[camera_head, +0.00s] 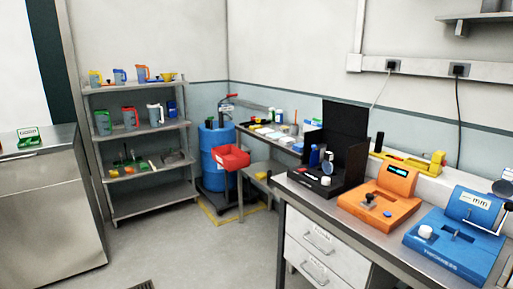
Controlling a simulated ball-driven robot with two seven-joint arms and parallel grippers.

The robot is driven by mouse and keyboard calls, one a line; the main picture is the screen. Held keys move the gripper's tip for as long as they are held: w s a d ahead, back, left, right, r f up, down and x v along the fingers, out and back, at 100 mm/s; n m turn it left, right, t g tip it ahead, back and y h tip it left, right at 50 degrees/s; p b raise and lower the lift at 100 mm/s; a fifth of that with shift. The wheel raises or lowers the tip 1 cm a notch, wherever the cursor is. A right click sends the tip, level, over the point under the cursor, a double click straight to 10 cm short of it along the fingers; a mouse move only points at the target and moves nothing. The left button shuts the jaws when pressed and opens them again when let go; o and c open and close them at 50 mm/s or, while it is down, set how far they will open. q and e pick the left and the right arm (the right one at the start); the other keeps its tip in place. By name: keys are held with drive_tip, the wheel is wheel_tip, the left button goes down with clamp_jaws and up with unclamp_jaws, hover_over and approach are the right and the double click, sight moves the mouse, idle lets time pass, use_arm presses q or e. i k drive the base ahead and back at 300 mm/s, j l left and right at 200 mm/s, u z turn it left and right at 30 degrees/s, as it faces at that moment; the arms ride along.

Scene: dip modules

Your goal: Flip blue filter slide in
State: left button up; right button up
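A black open-fronted device (340,128) with tall dark panels stands on the bench at the right. On its base are a small upright blue part (314,156), a pale upright piece (328,158) and a white-topped knob (325,181). The blue part may be the blue filter slide, but it is too small to tell, and I cannot tell whether it is flipped in or out. Neither of my grippers is in view.
An orange device (376,207) and a blue thickness device (453,247) stand on the bench to the right. A yellow tool (437,162) lies behind. A shelf rack (153,188), blue drum (217,174) and red bin (232,158) stand farther back. Open floor lies at centre-left.

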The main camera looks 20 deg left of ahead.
sight(314, 159)
drive_tip(key=u, duration=0.25)
drive_tip(key=i+j+z, duration=0.25)
drive_tip(key=i+j, duration=1.65)
drive_tip(key=i, duration=0.15)
